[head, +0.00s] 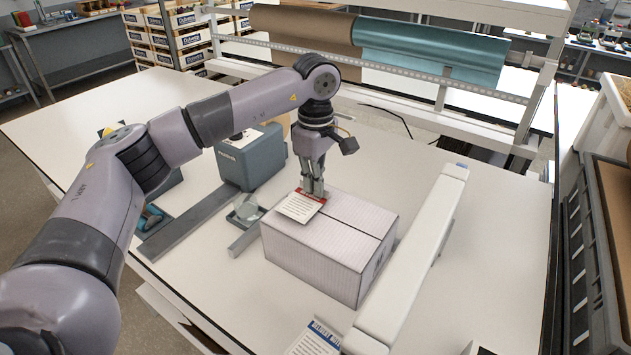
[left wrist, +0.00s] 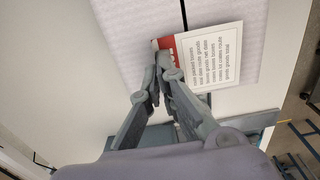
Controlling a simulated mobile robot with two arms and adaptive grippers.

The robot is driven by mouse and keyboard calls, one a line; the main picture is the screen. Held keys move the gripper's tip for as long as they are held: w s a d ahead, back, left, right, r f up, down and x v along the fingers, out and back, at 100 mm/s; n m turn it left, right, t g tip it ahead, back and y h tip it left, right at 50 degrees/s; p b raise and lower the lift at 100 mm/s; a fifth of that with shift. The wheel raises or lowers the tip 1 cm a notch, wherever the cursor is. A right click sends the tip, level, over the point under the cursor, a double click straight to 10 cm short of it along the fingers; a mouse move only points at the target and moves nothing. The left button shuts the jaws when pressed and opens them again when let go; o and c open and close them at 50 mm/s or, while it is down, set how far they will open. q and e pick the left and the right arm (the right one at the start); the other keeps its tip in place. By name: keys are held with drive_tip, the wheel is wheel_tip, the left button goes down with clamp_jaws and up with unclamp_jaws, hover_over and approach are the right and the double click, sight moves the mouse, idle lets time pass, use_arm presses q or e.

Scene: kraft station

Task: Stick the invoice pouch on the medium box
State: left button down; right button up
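My left gripper (head: 317,190) points down over the box, fingers nearly together at the pouch's red band. In the left wrist view the fingertips (left wrist: 163,62) pinch the pouch (left wrist: 208,57) at its red edge, beside the box top (left wrist: 120,25). My right gripper is out of view.
A long white bar (head: 410,262) stands right of the box. A grey-green device (head: 252,157) and a small clear-topped holder (head: 246,208) stand to its left. Another sheet with a blue band (head: 316,340) lies at the front. The white table (head: 495,260) is clear on the right.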

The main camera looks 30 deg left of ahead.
use_arm(q)
drive_tip(key=shift+f+b, duration=0.3)
drive_tip(key=shift+f, duration=0.2)
idle(0.4)
drive_tip(key=c, duration=1.7)
unclamp_jaws()
drive_tip(key=shift+r, duration=0.1)
drive_tip(key=shift+r+p, duration=0.3)
drive_tip(key=shift+r, duration=0.1)
drive_tip(key=shift+r+p, duration=1.15)
drive_tip(key=shift+r, duration=0.7)
